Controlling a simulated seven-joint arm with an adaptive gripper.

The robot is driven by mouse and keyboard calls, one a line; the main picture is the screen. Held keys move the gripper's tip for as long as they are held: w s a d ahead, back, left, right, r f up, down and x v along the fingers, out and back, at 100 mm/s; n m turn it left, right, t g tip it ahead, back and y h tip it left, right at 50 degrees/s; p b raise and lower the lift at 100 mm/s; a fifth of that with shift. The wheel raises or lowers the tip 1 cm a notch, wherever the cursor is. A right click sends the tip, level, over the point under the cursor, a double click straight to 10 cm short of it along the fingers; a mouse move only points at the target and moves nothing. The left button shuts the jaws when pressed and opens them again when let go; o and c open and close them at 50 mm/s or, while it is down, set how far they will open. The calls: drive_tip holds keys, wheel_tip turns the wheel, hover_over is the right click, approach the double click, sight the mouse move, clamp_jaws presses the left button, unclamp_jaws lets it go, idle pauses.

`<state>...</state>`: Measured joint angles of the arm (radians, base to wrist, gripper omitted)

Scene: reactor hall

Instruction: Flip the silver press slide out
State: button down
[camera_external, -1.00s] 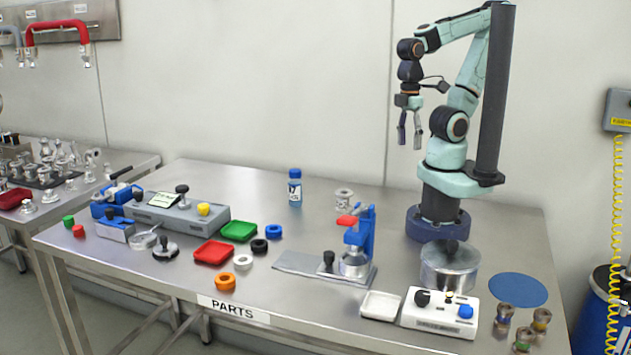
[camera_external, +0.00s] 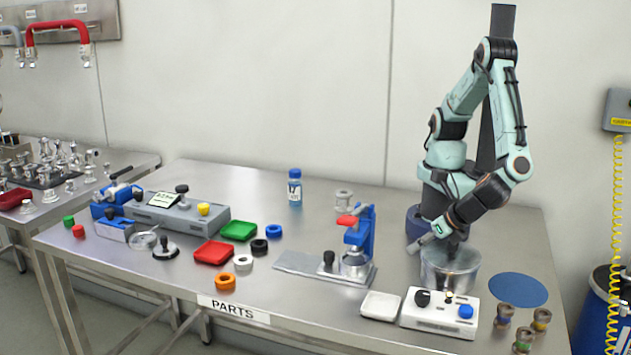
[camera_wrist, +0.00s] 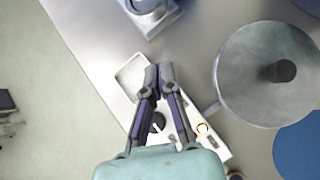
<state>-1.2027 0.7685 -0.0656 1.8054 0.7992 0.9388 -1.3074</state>
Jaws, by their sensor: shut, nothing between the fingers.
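The blue press (camera_external: 366,232) with a red handle (camera_external: 347,220) stands on the table's front middle. Its flat silver slide plate (camera_external: 298,262) lies at its left, with a black knob (camera_external: 328,259) beside a round metal part under the press. Part of the press base shows at the top edge of the wrist view (camera_wrist: 152,18); the slide is out of that view. My gripper (camera_external: 414,247) is low to the right of the press, apart from it. In the wrist view my gripper (camera_wrist: 158,76) is shut and empty, above the white tray's edge.
A white tray (camera_external: 380,306) and a white control box (camera_external: 438,322) stand in front. A metal drum (camera_external: 450,270) with a black knob (camera_wrist: 280,71) is close to my gripper on the right. Coloured trays and rings lie further left. The table behind the press is mostly clear.

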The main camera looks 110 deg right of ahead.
sight(364, 274)
drive_tip(key=shift+s+a+f+n+t+h, duration=0.15)
drive_tip(key=shift+s+a+f+n+t, duration=0.15)
drive_tip(key=shift+a+f+n, duration=0.2)
drive_tip(key=shift+s+a+f+n+t+h, duration=0.15)
drive_tip(key=shift+s+a+f+n+t, duration=0.15)
drive_tip(key=shift+a+f+n, duration=0.15)
drive_tip(key=shift+w+d, duration=0.1)
drive_tip(key=x, duration=1)
drive_tip(key=shift+w+d, duration=0.3)
drive_tip(key=shift+d, duration=0.3)
drive_tip(key=shift+w+d, duration=0.35)
drive_tip(key=shift+d, duration=0.2)
drive_tip(key=shift+w+d, duration=0.3)
drive_tip(key=shift+d, duration=0.3)
